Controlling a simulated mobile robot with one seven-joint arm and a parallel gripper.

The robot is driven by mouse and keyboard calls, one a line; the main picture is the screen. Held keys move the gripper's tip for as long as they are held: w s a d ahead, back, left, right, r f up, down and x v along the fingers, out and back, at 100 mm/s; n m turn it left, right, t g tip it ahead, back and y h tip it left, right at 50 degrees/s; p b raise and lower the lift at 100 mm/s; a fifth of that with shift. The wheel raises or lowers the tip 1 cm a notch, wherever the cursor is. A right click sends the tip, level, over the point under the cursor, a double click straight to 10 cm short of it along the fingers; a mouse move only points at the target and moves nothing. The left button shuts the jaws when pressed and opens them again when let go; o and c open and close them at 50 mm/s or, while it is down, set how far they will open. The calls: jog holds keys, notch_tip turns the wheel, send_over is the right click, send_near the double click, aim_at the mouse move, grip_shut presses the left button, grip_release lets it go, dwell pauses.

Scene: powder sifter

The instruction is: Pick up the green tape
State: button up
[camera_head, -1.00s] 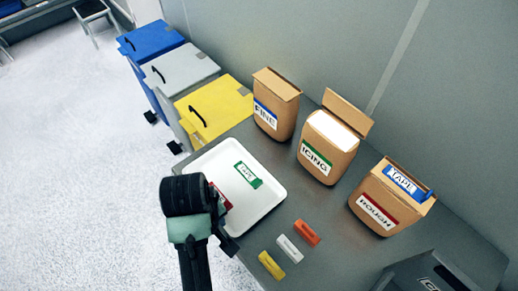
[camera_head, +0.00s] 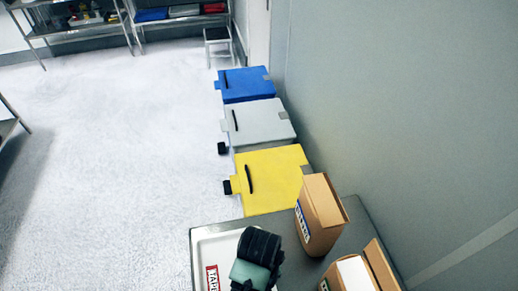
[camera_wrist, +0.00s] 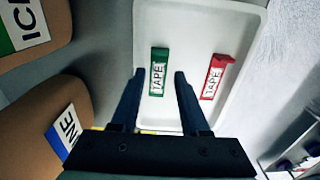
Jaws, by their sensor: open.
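The green tape (camera_wrist: 158,70), a small green piece with a white TAPE label, lies in the white tray (camera_wrist: 200,28) in the wrist view. My gripper (camera_wrist: 159,76) is open and empty, with its two fingers on either side of the green tape in that view. I cannot tell the height between fingertips and tape. In the head view the green tape is not visible; my dark wrist covers part of the tray (camera_head: 213,232), and the fingertips are hidden.
A red tape (camera_wrist: 214,78) lies in the tray right of the green one in the wrist view; it also shows in the head view (camera_head: 212,279). Cardboard bags (camera_head: 319,220) stand beside the tray. Yellow (camera_head: 270,180), grey and blue lidded bins stand beyond the table.

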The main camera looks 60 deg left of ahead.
jog(key=shift+f, duration=0.95)
jog(key=shift+s+d+f+p, duration=0.1)
jog(key=shift+d+f+p, duration=0.05)
jog(key=shift+f, duration=1.2)
jog(key=shift+s+d+f+p, duration=0.1)
jog(key=shift+d+f+p, duration=0.05)
jog(key=shift+f, duration=1.2)
jog(key=shift+c, duration=0.3)
grip_shut()
